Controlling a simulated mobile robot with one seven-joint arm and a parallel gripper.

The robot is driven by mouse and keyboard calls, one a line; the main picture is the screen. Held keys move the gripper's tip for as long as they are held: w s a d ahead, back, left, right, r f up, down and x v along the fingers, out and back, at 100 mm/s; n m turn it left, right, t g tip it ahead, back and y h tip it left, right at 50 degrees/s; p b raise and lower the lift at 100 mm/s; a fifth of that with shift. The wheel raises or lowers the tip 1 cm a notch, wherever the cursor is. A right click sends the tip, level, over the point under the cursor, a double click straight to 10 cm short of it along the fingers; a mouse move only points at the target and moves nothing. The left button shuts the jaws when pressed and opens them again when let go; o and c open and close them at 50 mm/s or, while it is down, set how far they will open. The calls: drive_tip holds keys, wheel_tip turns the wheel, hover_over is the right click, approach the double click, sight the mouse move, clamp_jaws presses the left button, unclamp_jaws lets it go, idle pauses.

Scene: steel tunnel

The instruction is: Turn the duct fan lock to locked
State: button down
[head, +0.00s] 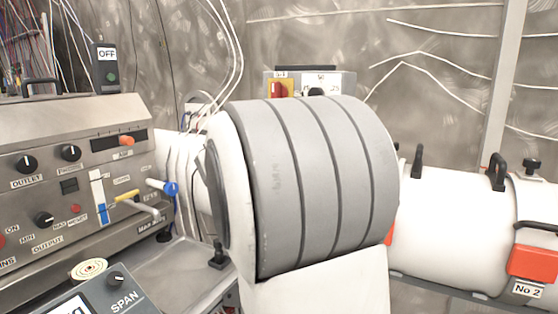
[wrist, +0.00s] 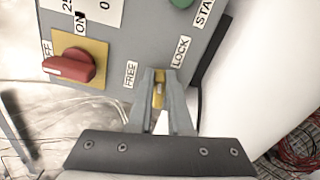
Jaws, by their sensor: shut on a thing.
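The duct fan lock is a small yellow lever (wrist: 159,95) on a grey control box (wrist: 140,48) in the wrist view. A FREE label (wrist: 130,74) is to its left and a LOCK label (wrist: 181,53) to its right. My gripper (wrist: 160,78) is shut on the lever, with one finger on each side of it. The fingers cover much of the lever, so I cannot tell its exact setting. In the head view a box with a yellow plate and red switch (head: 279,89) shows at the back wall; my arm hides its lower part and my gripper.
A red rotary switch (wrist: 72,66) on a yellow plate and a green button (wrist: 181,2) are close to my gripper. In the head view, a console with knobs (head: 60,160) stands left, and a white cylinder (head: 450,225) with black handles lies right. Loose cables hang at the upper left.

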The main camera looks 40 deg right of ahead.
drive_tip(key=m+b, duration=0.1)
drive_tip(key=b, duration=0.1)
drive_tip(key=m+b, duration=0.1)
drive_tip(key=shift+f+b, duration=0.35)
drive_tip(key=shift+r+m, duration=0.1)
drive_tip(key=shift+m, duration=0.2)
drive_tip(key=c, duration=0.8)
unclamp_jaws()
drive_tip(key=shift+c, duration=0.2)
drive_tip(key=p+v, duration=0.1)
drive_tip(key=v, duration=1.6)
drive_tip(key=shift+a, duration=0.25)
